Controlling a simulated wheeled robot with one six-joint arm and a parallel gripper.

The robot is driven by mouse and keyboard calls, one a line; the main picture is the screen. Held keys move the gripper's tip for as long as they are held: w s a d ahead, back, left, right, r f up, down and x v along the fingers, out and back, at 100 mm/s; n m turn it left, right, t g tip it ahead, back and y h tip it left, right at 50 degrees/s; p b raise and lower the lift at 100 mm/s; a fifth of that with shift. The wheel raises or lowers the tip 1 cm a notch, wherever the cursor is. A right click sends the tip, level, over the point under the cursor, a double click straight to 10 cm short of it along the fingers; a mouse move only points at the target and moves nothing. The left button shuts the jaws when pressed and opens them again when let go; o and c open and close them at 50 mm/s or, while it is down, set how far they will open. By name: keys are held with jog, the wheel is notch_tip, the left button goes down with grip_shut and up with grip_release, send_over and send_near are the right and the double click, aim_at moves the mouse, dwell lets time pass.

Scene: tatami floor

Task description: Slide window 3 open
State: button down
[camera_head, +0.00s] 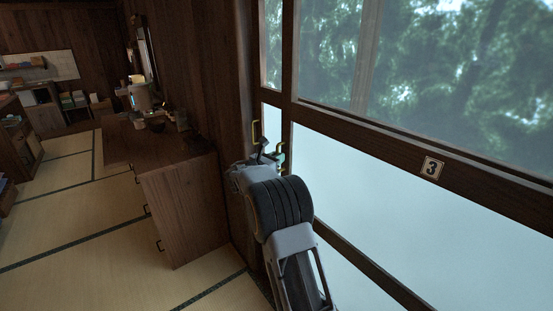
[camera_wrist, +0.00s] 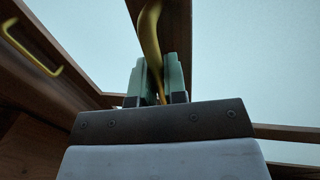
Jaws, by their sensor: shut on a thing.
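Window 3 (camera_head: 420,225) fills the right of the head view. It has a dark wooden frame, frosted lower glass and a plate marked 3 (camera_head: 432,168) on its middle rail. My gripper (camera_head: 273,155) is at the window's left upright, with my arm reaching up from below. In the wrist view, my gripper (camera_wrist: 160,82) has its two green fingers closed around a curved yellow handle (camera_wrist: 150,35) on a dark upright. The handle runs down between the fingers. In the head view the gripped handle is mostly hidden.
A second yellow handle (camera_head: 255,132), also in the wrist view (camera_wrist: 30,45), is on the frame to the left. Tatami floor (camera_head: 80,225) lies open further left.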

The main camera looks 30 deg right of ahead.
jog(key=c, duration=1.2)
grip_release()
jog(key=b+v, duration=0.1)
jog(key=v, duration=1.2)
jog(key=shift+s+a, duration=0.15)
jog(key=shift+a, duration=0.25)
